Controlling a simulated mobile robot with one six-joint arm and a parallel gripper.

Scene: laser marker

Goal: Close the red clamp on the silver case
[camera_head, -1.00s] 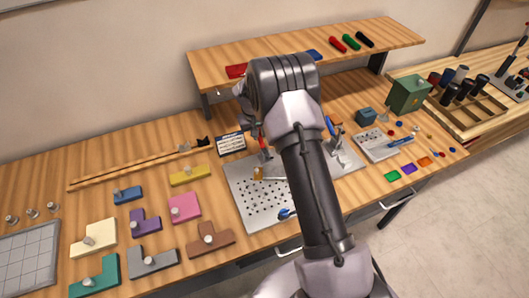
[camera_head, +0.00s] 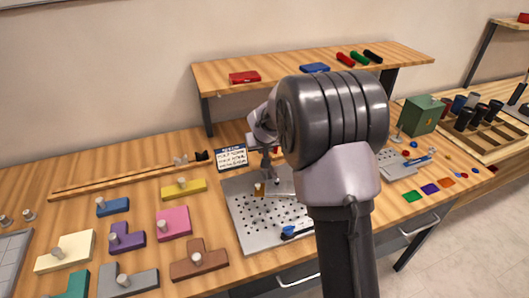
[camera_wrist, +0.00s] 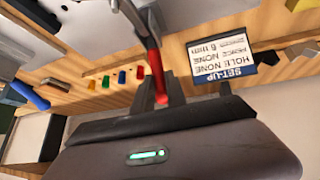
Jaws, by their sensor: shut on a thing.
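The red clamp's handle (camera_wrist: 156,78) shows in the wrist view, with its metal part running up out of the picture. My gripper (camera_wrist: 163,95) has its dark fingers at the lower end of this red handle and is shut on it. In the head view my gripper (camera_head: 268,165) is beyond the perforated silver plate (camera_head: 240,222), partly behind my arm, and only a speck of red shows beside it. I cannot clearly pick out the silver case. My arm covers the area right of the gripper.
A set-up card (camera_head: 231,157) stands close left of my gripper. A wooden shelf (camera_head: 225,75) rises behind. A blue handle (camera_wrist: 29,95) shows at left in the wrist view. Coloured blocks, including a pink one (camera_head: 173,223), lie left of the plate. A green box (camera_head: 421,115) stands at right.

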